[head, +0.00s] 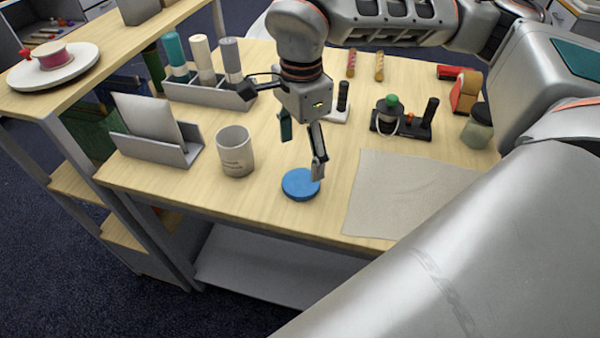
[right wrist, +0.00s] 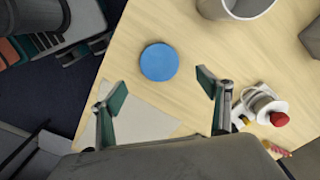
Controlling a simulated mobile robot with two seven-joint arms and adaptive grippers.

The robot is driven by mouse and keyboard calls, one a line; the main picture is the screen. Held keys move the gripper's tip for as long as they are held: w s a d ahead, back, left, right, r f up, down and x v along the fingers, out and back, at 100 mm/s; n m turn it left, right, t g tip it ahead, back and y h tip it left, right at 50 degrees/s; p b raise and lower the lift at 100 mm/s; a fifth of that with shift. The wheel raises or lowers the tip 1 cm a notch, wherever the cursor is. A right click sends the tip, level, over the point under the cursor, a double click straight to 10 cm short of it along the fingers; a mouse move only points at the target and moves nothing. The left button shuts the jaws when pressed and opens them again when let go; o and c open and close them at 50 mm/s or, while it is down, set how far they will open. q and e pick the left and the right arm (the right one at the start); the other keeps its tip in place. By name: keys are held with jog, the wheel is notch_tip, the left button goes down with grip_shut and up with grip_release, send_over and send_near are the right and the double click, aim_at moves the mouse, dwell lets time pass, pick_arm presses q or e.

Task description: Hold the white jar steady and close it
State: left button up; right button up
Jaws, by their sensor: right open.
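The white jar (head: 235,155) stands upright and open on the table with small print on its side. Part of it also shows at the top of the right wrist view (right wrist: 236,10). A round blue lid (head: 299,186) lies flat near the table's front edge, to the right of the jar; it is whole in the right wrist view (right wrist: 159,62). My right gripper (head: 302,147) is open and empty, pointing down above the lid. One fingertip overlaps the lid's edge in the head view; contact cannot be told. My left gripper is not in view.
A grey cloth (head: 410,195) lies right of the lid. A grey holder (head: 190,152) with a white card stands left of the jar. Behind are a rack (head: 212,96) of bottles, a black stand (head: 400,126) and a dark-lidded jar (head: 478,130). Bare table surrounds the lid.

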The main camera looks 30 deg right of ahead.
aim_at(301, 181)
jog(key=shift+s+a, duration=0.1)
jog(key=shift+s, duration=0.05)
jog(key=shift+f, duration=3.9)
jog(key=c, duration=0.8)
